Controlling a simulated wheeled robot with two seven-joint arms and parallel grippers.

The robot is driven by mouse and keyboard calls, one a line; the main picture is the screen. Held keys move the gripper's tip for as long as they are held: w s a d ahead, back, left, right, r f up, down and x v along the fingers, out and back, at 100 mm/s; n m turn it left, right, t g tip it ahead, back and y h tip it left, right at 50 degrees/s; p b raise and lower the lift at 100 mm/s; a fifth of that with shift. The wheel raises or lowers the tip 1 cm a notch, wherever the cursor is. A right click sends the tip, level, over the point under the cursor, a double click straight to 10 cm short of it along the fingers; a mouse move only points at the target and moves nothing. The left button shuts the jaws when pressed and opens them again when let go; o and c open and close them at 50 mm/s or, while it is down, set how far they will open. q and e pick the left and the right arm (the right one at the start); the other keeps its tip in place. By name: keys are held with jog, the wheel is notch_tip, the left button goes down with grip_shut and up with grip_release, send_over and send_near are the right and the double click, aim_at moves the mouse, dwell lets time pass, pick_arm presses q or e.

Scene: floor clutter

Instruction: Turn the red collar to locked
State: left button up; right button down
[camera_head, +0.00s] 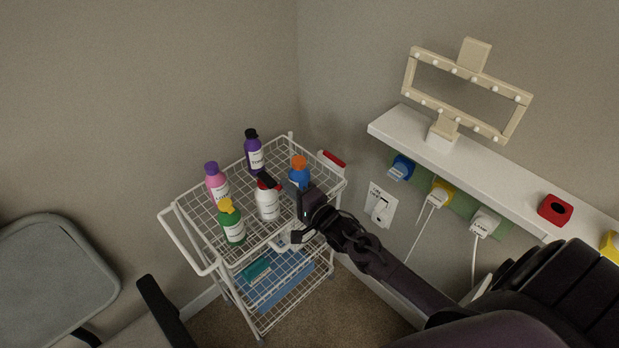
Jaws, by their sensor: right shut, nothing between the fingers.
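A white bottle (267,205) stands upright on the top basket of the white wire cart. It has a black top (266,180), and a small patch of red, which looks like the red collar (277,186), shows beside it. Markings on the collar are too small to read. My right gripper (300,215) is shut and empty, just right of the white bottle at the cart's front right side. It covers part of the blue bottle (299,178) with an orange cap. I cannot tell whether it touches either bottle. My left gripper is not in view.
Purple (255,155), pink (217,184) and green (233,228) bottles stand around it on the wire cart (187,240). A white shelf (480,162) with a framed mirror (468,82) is on the right wall, with plugs below. A grey chair (50,275) stands left.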

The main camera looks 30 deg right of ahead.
jog(key=shift+s+a+m+h+p, duration=0.3)
jog(key=shift+a+m+h+p, duration=0.25)
jog(key=shift+h, duration=0.35)
jog(key=shift+s+a, duration=0.1)
jog(key=shift+a, duration=0.05)
